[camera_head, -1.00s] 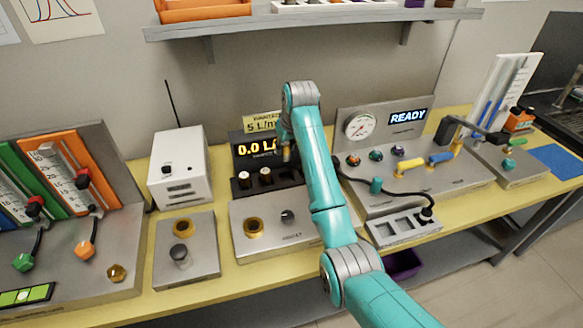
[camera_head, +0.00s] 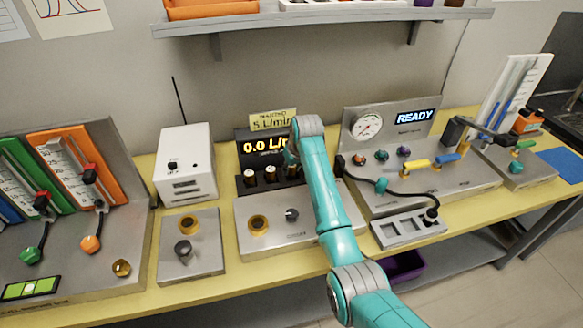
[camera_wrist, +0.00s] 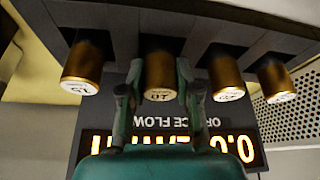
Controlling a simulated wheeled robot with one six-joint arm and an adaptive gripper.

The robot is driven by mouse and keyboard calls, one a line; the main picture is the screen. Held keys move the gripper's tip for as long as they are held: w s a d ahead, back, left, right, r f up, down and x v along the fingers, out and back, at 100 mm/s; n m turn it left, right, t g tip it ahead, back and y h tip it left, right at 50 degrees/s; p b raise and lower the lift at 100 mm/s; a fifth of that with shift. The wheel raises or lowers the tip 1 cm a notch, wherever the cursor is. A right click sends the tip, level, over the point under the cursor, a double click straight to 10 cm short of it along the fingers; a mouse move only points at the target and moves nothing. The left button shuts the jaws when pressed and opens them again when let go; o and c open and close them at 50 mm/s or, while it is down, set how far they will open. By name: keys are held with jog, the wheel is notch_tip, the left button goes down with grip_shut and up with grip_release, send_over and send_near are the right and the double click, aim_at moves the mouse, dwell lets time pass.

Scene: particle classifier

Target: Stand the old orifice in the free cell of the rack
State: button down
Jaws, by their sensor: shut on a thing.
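In the wrist view, my gripper (camera_wrist: 160,95) is shut on a brass orifice (camera_wrist: 160,75), one finger on each side. This held orifice is in line with the rack's cells, its white, marked end towards the camera. Brass orifices stand on both sides of it, one at the left (camera_wrist: 88,62) and two at the right (camera_wrist: 226,78). The dark rack (camera_wrist: 195,22) shows along the top of the wrist view. In the head view, two orifices (camera_head: 250,178) show in the rack; my arm hides the rest. Whether the held orifice is fully seated cannot be told.
A flow display (camera_head: 262,146) reading 0.0 stands behind the rack. A white box (camera_head: 185,160) stands left, a gauge panel (camera_head: 400,130) right.

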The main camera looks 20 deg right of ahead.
jog(key=shift+f, duration=0.15)
jog(key=c, duration=0.8)
grip_release()
jog(key=v, duration=1.2)
jog(key=shift+w+r, duration=0.1)
jog(key=shift+r, duration=0.15)
